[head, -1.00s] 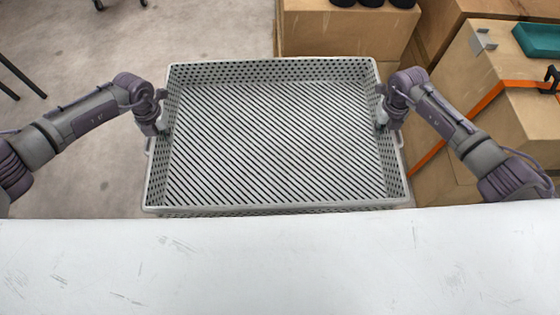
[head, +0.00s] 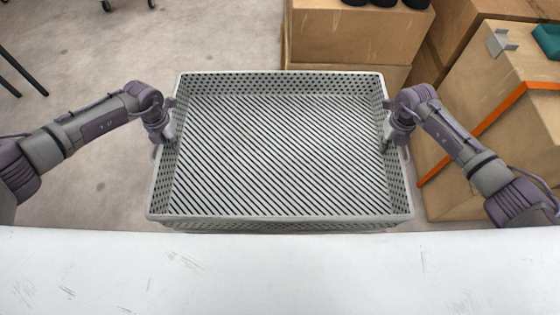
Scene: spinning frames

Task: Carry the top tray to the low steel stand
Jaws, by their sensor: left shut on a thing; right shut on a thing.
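A light grey perforated tray (head: 281,221) with a slatted floor is in the middle of the head view, and it is empty. My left gripper (head: 168,136) is shut on the tray's left side wall. My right gripper (head: 390,137) is shut on its right side wall. The fingertips are partly hidden by the gripper bodies and the tray rim. The tray looks roughly level, with bare floor seen around it. I cannot make out the low steel stand in this view.
A white scuffed surface (head: 280,270) spans the bottom of the view. Cardboard boxes (head: 350,35) stand behind the tray, and more boxes (head: 470,110) with an orange strap stand at right. Open floor (head: 80,60) lies at left, with dark legs and castors at its edge.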

